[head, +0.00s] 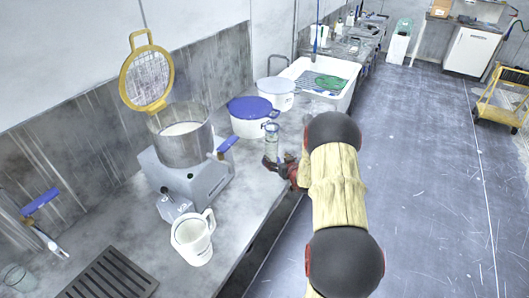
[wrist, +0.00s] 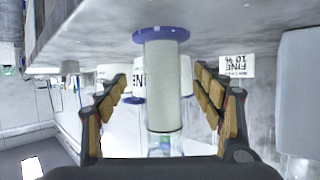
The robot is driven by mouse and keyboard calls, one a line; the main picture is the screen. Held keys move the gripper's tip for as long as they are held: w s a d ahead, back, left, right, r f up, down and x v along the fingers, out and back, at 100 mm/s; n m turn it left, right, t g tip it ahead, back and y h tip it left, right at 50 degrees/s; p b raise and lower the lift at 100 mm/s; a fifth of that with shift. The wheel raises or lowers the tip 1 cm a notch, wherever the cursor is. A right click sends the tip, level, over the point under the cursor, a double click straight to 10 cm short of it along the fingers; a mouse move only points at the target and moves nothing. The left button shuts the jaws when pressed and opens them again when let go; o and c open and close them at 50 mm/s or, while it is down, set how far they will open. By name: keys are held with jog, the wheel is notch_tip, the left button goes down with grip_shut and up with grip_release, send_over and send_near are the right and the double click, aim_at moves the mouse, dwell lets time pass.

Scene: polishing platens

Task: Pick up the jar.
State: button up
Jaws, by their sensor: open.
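The jar (head: 272,146) is a tall, narrow, clear cylinder near the front edge of the grey counter, right of the blue-lidded pot. In the upside-down wrist view the jar (wrist: 163,88) stands upright, with pale contents and a wide blue foot on the counter. My gripper (head: 281,162) is at the jar in the head view, with my arm reaching in from the right. In the wrist view my gripper (wrist: 160,80) is open, one finger on each side of the jar, with a gap visible on both sides. The far side of the jar is hidden.
A blue-lidded white pot (head: 250,118) and a white bucket (head: 276,94) stand behind the jar. A grey machine with a metal bowl (head: 181,143) and a white jug (head: 193,238) are to the left. A white sink (head: 331,72) lies beyond.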

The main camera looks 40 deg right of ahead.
aim_at(272, 153)
jog(key=b+x, duration=0.1)
jog(key=x, duration=0.6)
jog(key=shift+a, duration=0.15)
jog(key=shift+r, duration=0.1)
jog(key=shift+c, duration=0.7)
grip_shut()
jog(key=shift+r, duration=0.2)
